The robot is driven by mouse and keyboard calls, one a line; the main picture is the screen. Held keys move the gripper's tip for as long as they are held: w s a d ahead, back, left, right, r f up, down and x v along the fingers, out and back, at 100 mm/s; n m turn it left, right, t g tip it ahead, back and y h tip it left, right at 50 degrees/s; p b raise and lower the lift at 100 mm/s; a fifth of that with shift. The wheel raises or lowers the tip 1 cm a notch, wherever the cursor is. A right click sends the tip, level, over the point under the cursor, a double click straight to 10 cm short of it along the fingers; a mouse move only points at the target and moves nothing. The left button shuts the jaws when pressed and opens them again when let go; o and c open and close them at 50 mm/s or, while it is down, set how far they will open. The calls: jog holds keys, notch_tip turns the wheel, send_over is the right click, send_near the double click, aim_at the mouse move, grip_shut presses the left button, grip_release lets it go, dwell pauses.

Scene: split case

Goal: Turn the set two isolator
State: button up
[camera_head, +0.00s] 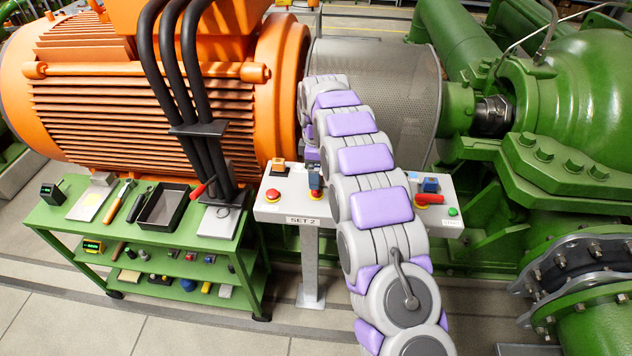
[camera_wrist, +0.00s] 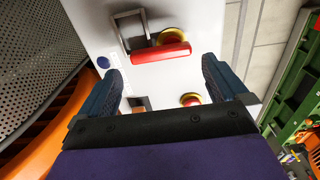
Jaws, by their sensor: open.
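A pale panel (camera_head: 290,207) labelled SET 2 stands on a post. In the wrist view a red bar handle (camera_wrist: 160,53) on a round yellow base lies across the picture, ahead of and between my fingertips. It appears to be the red-and-yellow control (camera_head: 316,195) partly hidden in the head view. My gripper (camera_wrist: 160,70) is open, one finger to each side, with nothing between the fingers. In the head view my gripper (camera_head: 315,181) shows partly as a dark blue finger over the panel. Contact with the handle cannot be told.
A red mushroom button (camera_head: 272,194) sits at the panel's left end. Another red handle (camera_head: 430,198) and a green button (camera_head: 453,211) are at the right. The orange motor (camera_head: 130,90) and mesh guard (camera_head: 400,90) stand behind. A green tool cart (camera_head: 150,228) is left.

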jog(key=shift+f, duration=2.4)
jog(key=c, duration=0.8)
jog(key=shift+o, duration=0.2)
